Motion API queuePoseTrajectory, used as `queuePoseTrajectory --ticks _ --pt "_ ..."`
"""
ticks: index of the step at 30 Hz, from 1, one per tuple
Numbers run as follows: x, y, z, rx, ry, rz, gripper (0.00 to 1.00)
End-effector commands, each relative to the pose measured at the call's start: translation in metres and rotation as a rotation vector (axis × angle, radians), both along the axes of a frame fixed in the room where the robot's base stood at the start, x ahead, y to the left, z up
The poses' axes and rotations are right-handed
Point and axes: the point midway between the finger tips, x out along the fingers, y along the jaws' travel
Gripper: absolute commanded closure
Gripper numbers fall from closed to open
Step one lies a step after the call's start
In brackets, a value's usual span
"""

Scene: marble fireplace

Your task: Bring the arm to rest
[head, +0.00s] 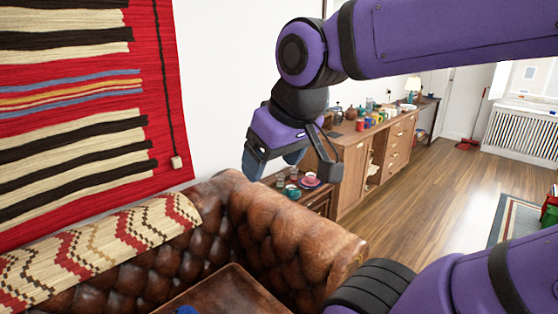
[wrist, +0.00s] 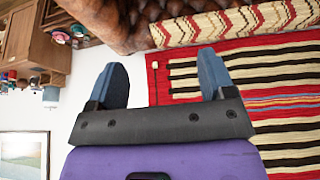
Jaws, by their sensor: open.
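My purple arm reaches in from the right of the head view and bends down at its wrist. My gripper (head: 290,170) hangs in the air above the arm of the brown leather sofa (head: 290,245), in front of the white wall. In the wrist view my gripper (wrist: 162,82) shows two blue fingers set wide apart with nothing between them. It is open and empty, and it touches nothing that I can see.
A striped red rug (head: 75,100) hangs on the wall at left. A wooden sideboard (head: 352,165) with several cups stands behind my gripper. A small side table holds a pink cup (head: 310,179). The wooden floor (head: 440,175) at right is mostly clear.

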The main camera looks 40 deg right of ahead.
Motion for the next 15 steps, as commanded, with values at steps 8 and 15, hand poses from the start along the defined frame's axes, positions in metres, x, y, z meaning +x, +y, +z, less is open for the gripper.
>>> queuePoseTrajectory --ticks 8,15 --pt "-0.0165 0.0021 0.002 0.004 -0.01 0.002 0.24" --pt "-0.0159 0.002 0.0019 0.004 -0.01 0.002 0.24"
